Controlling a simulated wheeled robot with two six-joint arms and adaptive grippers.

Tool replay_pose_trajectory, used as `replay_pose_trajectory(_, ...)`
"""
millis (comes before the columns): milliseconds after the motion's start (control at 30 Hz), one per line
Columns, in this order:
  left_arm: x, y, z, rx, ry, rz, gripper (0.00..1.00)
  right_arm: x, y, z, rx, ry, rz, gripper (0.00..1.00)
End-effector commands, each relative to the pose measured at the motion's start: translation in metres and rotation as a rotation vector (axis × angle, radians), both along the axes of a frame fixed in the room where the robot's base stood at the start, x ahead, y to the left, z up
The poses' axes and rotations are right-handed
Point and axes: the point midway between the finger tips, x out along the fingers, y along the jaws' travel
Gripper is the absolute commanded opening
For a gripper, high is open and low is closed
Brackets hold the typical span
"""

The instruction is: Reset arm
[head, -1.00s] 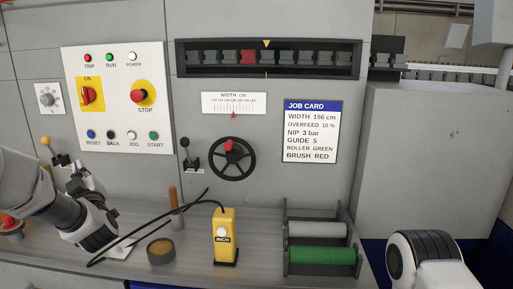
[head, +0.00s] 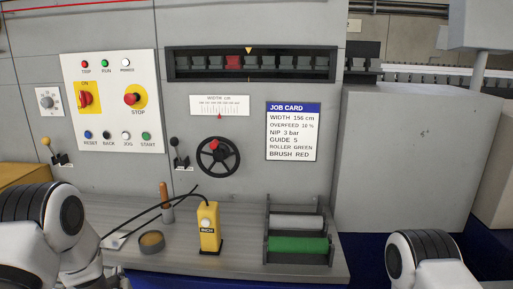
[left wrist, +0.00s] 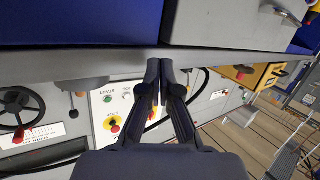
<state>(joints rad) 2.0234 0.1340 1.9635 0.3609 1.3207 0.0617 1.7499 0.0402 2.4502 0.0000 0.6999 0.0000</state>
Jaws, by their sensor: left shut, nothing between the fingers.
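My left gripper (left wrist: 159,66) shows in the left wrist view with its two dark fingers together at the tips and nothing between them. It points toward the grey edge of the machine's shelf, clear of the controls; the wrist picture is turned upside down. In the head view my left arm is at the lower left, and its gripper cannot be made out there. Part of my right arm is at the lower right; its gripper is outside the picture.
The grey shelf (head: 180,262) carries a yellow inching pendant (head: 209,232) with a black cable, a round tin (head: 151,242), a wooden-handled tool (head: 164,195) and a rack with a grey roller (head: 297,221) and a green roller (head: 297,244). The control panel (head: 109,108) and black handwheel (head: 218,157) are behind.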

Motion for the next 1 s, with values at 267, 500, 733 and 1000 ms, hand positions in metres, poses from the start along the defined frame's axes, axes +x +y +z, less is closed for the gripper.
replay_pose_trajectory(267,-0.157,-0.065,-0.159,-0.088,0.61,-0.211,0.0,0.0,0.0,0.01,0.0,0.0,0.0,0.67)
replay_pose_trajectory(500,-0.333,-0.113,-0.202,-0.209,1.162,-0.409,0.0,0.0,0.0,0.013,0.0,0.0,0.0,0.67)
replay_pose_trajectory(733,-0.383,-0.124,-0.198,-0.257,1.352,-0.482,0.0,0.0,0.0,0.012,0.0,0.0,0.0,0.67)
replay_pose_trajectory(1000,-0.382,-0.124,-0.198,-0.256,1.348,-0.481,0.0,0.0,0.0,0.012,0.0,0.0,0.0,0.67)
